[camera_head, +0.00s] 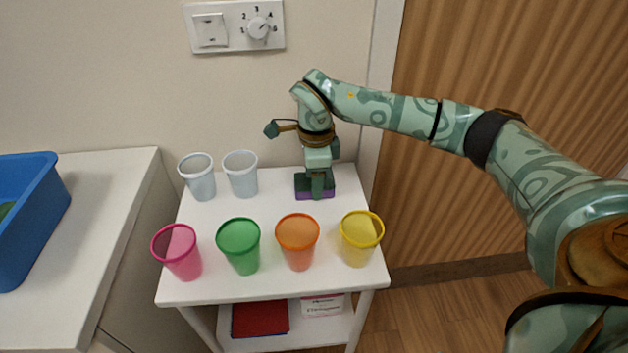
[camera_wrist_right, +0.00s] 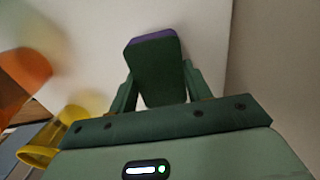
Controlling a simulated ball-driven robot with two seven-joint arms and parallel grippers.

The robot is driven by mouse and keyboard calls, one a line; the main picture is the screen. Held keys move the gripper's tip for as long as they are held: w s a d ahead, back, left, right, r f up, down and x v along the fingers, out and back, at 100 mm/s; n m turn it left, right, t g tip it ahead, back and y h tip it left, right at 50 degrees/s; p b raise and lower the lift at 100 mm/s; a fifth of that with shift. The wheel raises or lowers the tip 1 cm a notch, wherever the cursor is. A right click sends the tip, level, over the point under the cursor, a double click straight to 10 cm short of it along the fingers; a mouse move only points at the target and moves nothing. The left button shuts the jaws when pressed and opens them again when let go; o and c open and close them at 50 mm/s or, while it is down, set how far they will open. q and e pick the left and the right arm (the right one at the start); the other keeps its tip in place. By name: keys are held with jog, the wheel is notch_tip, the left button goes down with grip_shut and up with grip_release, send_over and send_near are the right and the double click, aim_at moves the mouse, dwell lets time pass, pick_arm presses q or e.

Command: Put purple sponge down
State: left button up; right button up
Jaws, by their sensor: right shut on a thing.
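The purple sponge (camera_head: 316,195) is at the back right of the white table, below my right gripper (camera_head: 315,184). It has a dark green upper layer and a purple lower layer. In the right wrist view the sponge (camera_wrist_right: 155,68) is between the two fingers of the right gripper (camera_wrist_right: 160,95), which is shut on it. Its purple side faces away from the wrist. It is at or just above the table top; I cannot tell if it touches. My left gripper is in neither view.
Two clear cups (camera_head: 199,178) (camera_head: 242,174) stand left of the sponge. In front are a pink cup (camera_head: 179,253), a green cup (camera_head: 240,247), an orange cup (camera_head: 298,243) and a yellow cup (camera_head: 359,239). A blue bin (camera_head: 38,220) stands on the left counter. The wall is close behind.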

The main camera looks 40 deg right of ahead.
jog(key=o, duration=0.9)
jog(key=shift+o, duration=0.2)
jog(key=shift+f, duration=0.1)
jog(key=shift+f+b, duration=0.2)
jog(key=shift+b, duration=0.15)
jog(key=shift+r, duration=0.1)
pick_arm(q)
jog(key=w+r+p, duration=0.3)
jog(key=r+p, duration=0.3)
jog(key=p, duration=0.1)
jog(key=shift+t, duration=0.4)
pick_arm(e)
notch_tip(320, 180, up, 16)
jog(key=shift+r, duration=0.15)
jog(key=shift+s, duration=0.2)
